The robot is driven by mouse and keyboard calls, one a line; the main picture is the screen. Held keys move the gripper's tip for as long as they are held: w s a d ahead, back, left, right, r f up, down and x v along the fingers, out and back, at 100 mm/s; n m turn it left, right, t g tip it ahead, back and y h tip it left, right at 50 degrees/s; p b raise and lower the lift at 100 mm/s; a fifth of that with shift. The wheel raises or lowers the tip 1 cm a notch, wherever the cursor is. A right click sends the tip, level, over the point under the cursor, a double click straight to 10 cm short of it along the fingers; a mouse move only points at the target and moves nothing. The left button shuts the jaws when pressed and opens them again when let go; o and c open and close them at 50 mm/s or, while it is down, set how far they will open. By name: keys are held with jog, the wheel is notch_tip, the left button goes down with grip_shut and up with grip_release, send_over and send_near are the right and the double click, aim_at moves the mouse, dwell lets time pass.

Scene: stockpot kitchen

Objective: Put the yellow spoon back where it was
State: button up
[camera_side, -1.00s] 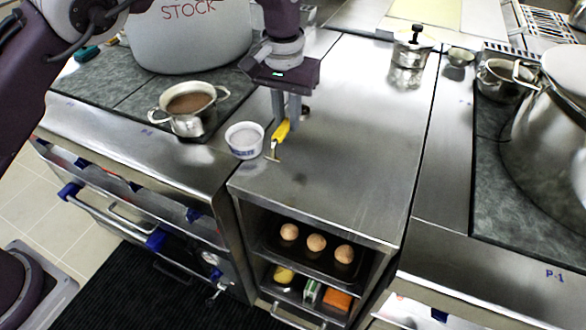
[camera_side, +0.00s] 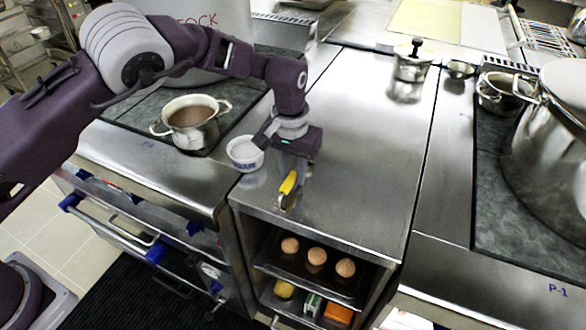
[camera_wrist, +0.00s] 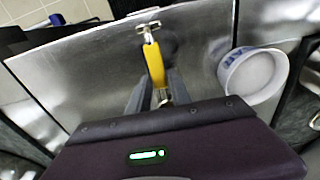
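The yellow spoon (camera_side: 287,183) has a yellow handle and a metal end. My gripper (camera_side: 292,178) is shut on its handle, over the front part of the steel counter just right of the white bowl. In the wrist view, the yellow spoon (camera_wrist: 154,62) stands out from between the fingers of my gripper (camera_wrist: 158,88), its metal end pointing away towards the counter's front edge. I cannot tell whether the metal end touches the counter.
The white bowl (camera_side: 243,154) with blue print stands close to the left of my gripper. A pot of brown liquid (camera_side: 190,122) is on the left hob. Below the counter are shelves with eggs (camera_side: 316,257). The counter's right side (camera_side: 370,180) is clear.

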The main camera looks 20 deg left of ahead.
aim_at(291, 176)
jog(key=shift+o, duration=0.9)
notch_tip(291, 176, up, 12)
jog(key=shift+s+r, duration=0.2)
jog(key=shift+s, duration=0.2)
